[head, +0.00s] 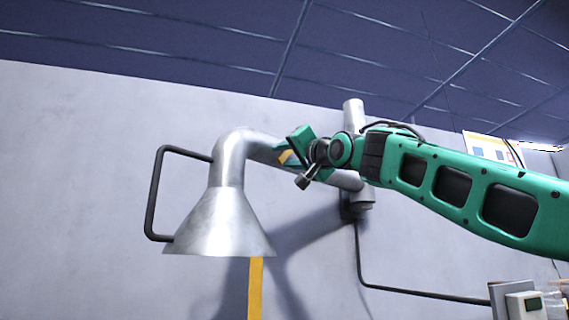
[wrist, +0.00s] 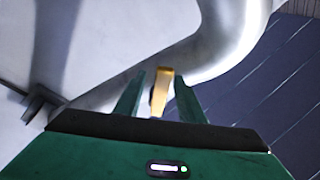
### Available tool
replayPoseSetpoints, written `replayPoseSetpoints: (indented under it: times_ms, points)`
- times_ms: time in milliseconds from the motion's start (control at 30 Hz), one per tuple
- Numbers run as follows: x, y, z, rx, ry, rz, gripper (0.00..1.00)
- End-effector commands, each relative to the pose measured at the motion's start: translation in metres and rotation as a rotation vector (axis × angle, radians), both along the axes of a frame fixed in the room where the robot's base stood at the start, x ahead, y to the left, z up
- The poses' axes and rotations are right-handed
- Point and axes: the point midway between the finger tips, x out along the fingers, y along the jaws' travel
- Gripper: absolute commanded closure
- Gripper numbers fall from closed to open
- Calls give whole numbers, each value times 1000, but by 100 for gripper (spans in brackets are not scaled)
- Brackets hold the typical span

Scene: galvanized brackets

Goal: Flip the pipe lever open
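The pipe lever is a small yellow handle (head: 286,157) at the silver pipe (head: 262,148) in the head view. It also shows in the wrist view (wrist: 161,92), near the picture's middle, with the pipe curving behind it. My gripper (head: 290,148) is at the lever, in front of the pipe. In the wrist view my gripper (wrist: 160,76) has its two green fingers apart, one on each side of the lever. Gaps show between the lever and both fingers, so it is not held. The lever's mount is hard to make out behind the fingers.
The pipe ends in a wide metal cone (head: 218,225) at the left, with a black bar handle (head: 155,195) beside it. A vertical pipe piece (head: 353,115) stands by the wall. Boxes (head: 524,304) sit at lower right. The space below the pipe is fairly open.

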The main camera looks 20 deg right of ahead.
Motion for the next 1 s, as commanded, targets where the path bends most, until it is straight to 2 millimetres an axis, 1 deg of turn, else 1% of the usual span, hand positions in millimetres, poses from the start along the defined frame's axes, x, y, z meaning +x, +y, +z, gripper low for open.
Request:
replayPoseSetpoints:
  times_ms: [133,267,500,700,800,1000]
  points:
    - [-6,-1,-1,0,-1,1,64]
    - [-20,-5,-6,0,0,0,64]
    - [-59,-14,-18,0,-1,0,64]
    - [-84,-21,-27,0,0,0,64]
    - [-92,-23,-30,0,1,-1,64]
    - [-99,-25,-32,0,1,-1,64]
